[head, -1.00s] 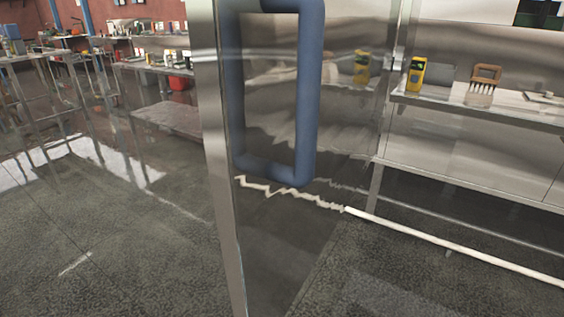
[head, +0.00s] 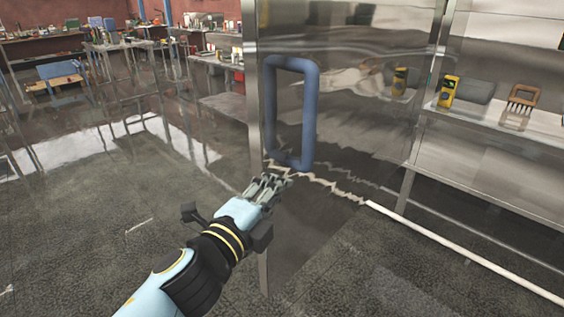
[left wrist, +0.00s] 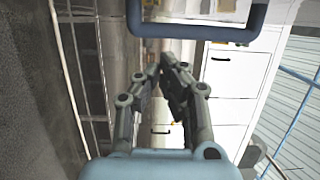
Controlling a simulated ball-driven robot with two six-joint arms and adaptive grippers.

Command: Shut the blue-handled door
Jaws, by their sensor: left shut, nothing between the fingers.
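The shiny metal door (head: 350,110) stands open in the head view, its free edge towards the left. Its blue handle (head: 310,115) is a tall rounded loop near that edge. My left gripper (head: 272,185) is shut and empty, just below the handle's lower end in the picture. I cannot tell whether it touches the door. In the left wrist view the shut fingers (left wrist: 170,65) point at a blue bar of the handle (left wrist: 195,32), which crosses the top of the picture. My right gripper is not in view.
Right of the door, a metal shelf (head: 500,125) holds a yellow container (head: 448,91) and a brown-handled brush (head: 522,98). A white strip (head: 460,250) runs along the floor. Cluttered workbenches stand at the back left. The floor at left (head: 80,220) is clear.

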